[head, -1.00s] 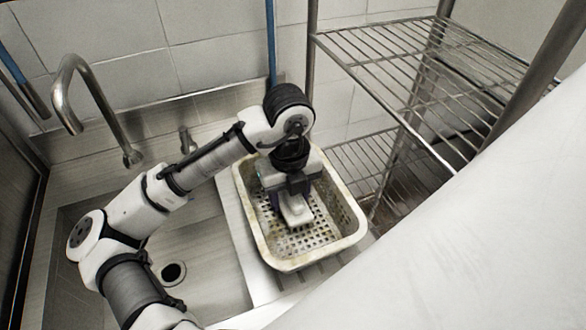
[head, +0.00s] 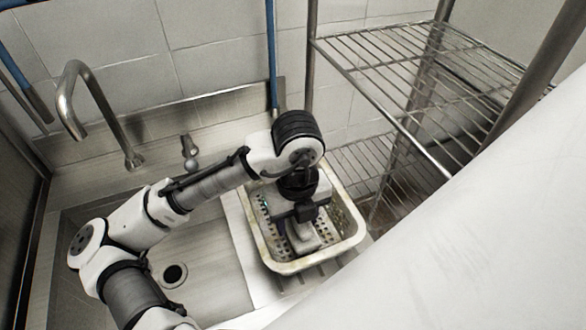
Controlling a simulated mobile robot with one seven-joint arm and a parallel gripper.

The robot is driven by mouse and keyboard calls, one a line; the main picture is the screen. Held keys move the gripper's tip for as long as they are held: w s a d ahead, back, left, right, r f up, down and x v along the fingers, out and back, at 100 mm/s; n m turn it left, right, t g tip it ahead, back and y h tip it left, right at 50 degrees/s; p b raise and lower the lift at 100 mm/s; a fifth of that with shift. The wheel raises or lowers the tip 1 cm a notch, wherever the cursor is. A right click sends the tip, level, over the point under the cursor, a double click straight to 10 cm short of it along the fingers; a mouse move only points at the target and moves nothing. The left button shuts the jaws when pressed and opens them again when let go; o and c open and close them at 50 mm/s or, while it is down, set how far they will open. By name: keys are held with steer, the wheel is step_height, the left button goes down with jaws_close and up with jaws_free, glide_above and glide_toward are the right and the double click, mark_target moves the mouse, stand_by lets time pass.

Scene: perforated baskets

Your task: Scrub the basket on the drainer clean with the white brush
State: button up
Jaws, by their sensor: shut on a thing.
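The perforated basket (head: 347,243) sits on the ribbed drainer (head: 239,238) beside the sink. It is off-white, with yellowish-brown stains on its rim and walls. My gripper (head: 297,222) points down inside the basket, shut on the white brush (head: 305,239). The brush is low in the basket, near the end closer to the camera. Its bristles are hidden, and I cannot tell whether they touch the floor. My gripper and wrist cover much of the basket's floor and far end.
The sink basin (head: 205,262) with its drain (head: 174,274) lies left of the drainer. A curved faucet (head: 97,112) and a small tap (head: 189,152) stand behind. A wire shelf rack (head: 410,75) rises at the right.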

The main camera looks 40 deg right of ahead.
steer(key=shift+w+r, duration=0.1)
steer(key=shift+w, duration=1.15)
steer(key=shift+w+d+b, duration=0.15)
steer(key=shift+w+b, duration=0.05)
steer(key=shift+w, duration=0.45)
steer(key=shift+w+d+b, duration=0.15)
steer(key=shift+w+b, duration=0.05)
steer(key=shift+w, duration=0.4)
steer(key=shift+s+p, duration=0.45)
steer(key=shift+s, duration=0.85)
steer(key=shift+s+a, duration=0.2)
steer(key=shift+s, duration=0.45)
steer(key=shift+s+a, duration=0.15)
steer(key=shift+s, duration=0.45)
steer(key=shift+w+d, duration=0.35)
steer(key=shift+w, duration=0.25)
steer(key=shift+w+d, duration=0.3)
steer(key=shift+w, duration=0.25)
steer(key=shift+w+d, duration=0.15)
steer(key=shift+w, duration=0.5)
steer(key=shift+w+d, duration=0.15)
steer(key=shift+w, duration=0.45)
steer(key=shift+r, duration=0.15)
